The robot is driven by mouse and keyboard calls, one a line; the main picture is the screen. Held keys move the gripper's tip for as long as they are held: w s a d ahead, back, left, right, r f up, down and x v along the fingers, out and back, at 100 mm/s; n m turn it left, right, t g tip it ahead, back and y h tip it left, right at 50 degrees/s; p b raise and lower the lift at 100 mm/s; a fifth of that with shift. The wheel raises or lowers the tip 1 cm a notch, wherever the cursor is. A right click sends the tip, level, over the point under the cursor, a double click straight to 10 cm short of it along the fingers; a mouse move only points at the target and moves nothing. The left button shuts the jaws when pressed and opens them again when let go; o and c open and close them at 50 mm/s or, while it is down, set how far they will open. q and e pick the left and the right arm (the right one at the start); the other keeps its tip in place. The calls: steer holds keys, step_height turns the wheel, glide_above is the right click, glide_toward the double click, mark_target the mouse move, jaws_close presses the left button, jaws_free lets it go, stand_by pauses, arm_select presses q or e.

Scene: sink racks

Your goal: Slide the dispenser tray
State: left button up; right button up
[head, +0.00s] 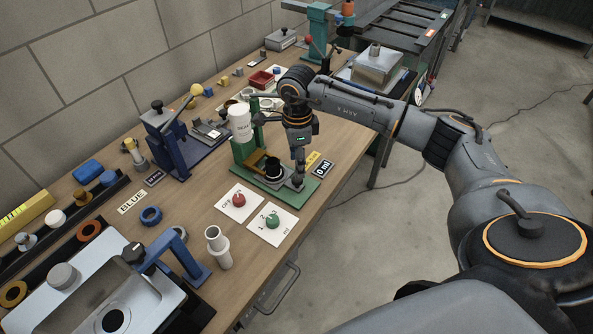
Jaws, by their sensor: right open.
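The dispenser stands on the wooden bench, with a white bottle (240,122) upright in a green frame (240,153). Its green base plate (298,196) lies on the bench toward the front edge. A tray (262,179) with a dark round cup (273,168) sits on that base. My right gripper (298,182) is open and points down at the right end of the tray, close to a small grey knob there. I cannot tell whether the fingers touch it. My left gripper is not in view.
White cards with a red knob (238,199) and a green knob (272,221) lie in front of the dispenser. A pale cylinder (217,248) stands near the bench edge. A blue clamp (172,141) stands at the left. A "0 ml" label (322,168) lies beside the base.

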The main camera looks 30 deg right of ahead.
steer(key=shift+f+p, duration=0.4)
steer(key=shift+f, duration=2.35)
jaws_close()
